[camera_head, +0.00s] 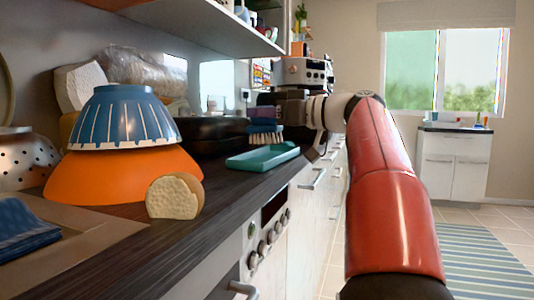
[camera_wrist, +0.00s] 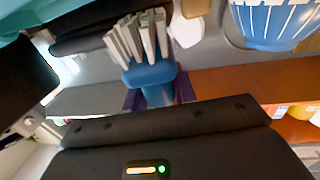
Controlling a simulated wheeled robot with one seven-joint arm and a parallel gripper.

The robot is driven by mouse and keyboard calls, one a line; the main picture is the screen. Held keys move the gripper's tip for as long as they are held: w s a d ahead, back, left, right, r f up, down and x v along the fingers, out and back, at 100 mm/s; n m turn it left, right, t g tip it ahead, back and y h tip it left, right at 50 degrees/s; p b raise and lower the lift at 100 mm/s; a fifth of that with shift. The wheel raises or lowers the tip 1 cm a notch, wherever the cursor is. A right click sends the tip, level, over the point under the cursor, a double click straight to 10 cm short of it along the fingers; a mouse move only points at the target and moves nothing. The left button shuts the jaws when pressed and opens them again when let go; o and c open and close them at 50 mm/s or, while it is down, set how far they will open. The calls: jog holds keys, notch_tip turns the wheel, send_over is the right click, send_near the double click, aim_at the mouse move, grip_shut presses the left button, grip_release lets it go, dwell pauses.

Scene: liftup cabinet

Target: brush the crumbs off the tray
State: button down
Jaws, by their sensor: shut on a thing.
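The teal tray (camera_head: 262,156) lies on the dark countertop, near its front edge. Its corner shows at the upper left of the wrist view (camera_wrist: 18,22). I cannot make out crumbs on it. My gripper (camera_head: 277,110) is above the tray's far end and shut on a blue brush (camera_head: 264,127). The brush's pale bristles point down, a little above the tray or at its far edge; contact is unclear. In the wrist view the blue brush body (camera_wrist: 152,80) sits between the fingers, with greyish-white bristles at its end.
A blue bowl (camera_head: 115,118) is stacked on an orange bowl (camera_head: 120,178), with a bread piece (camera_head: 174,197) in front. A dark pan (camera_head: 212,130) stands behind the tray. A shelf (camera_head: 200,20) overhangs the counter.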

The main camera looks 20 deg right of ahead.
jog(key=shift+r+p, duration=2.45)
jog(key=shift+r, duration=0.75)
jog(key=shift+w, duration=0.1)
